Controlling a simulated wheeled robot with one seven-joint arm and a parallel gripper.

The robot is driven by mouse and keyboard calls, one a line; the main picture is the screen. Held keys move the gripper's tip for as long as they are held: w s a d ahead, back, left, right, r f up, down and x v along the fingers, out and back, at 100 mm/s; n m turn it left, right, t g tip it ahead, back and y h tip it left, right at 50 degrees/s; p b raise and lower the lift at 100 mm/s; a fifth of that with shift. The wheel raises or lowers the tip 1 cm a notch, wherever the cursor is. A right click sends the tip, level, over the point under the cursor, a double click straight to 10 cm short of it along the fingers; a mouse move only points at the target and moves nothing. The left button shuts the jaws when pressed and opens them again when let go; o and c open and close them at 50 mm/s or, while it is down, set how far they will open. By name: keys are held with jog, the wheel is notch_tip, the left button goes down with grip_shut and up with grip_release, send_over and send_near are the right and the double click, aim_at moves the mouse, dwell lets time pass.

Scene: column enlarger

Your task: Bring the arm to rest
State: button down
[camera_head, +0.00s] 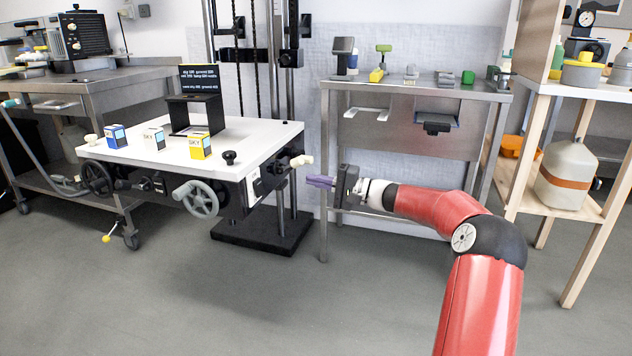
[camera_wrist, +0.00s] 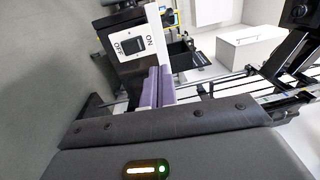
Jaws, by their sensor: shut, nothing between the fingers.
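My gripper (camera_head: 312,181), with purple fingers, is at the end of my red arm and points left in the head view. It is shut and empty. Its tips are just right of the white enlarger table (camera_head: 240,140), near a cream knob (camera_head: 301,161) and an ON/OFF switch panel (camera_head: 254,186) on the table's side. In the wrist view the purple fingers (camera_wrist: 158,88) lie together over the lower edge of the panel, and the rocker switch (camera_wrist: 131,47) shows beside them. I cannot tell whether the fingertips touch the panel.
Blue, white and yellow boxes (camera_head: 201,146) and a black sign stand (camera_head: 196,112) are on the enlarger table. A handwheel (camera_head: 197,199) sticks out in front. A steel bench (camera_head: 415,88) stands behind my arm, and a wooden shelf (camera_head: 590,91) is at right. The floor in front is clear.

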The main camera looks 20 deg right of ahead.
jog(key=s+a+n+g+h+p, duration=0.2)
jog(key=s+a+n+g+h, duration=0.4)
jog(key=s+a, duration=1)
jog(key=s+d+h+p, duration=0.2)
jog(key=s+d+h, duration=0.1)
jog(key=s, duration=1.1)
jog(key=s+d+n+h+p, duration=0.1)
jog(key=s+d+h, duration=0.2)
jog(key=s, duration=1.1)
jog(key=h, duration=0.3)
jog(key=shift+d+t+h+p, duration=0.25)
jog(key=shift+t+h+p, duration=0.05)
jog(key=shift+t+p, duration=0.1)
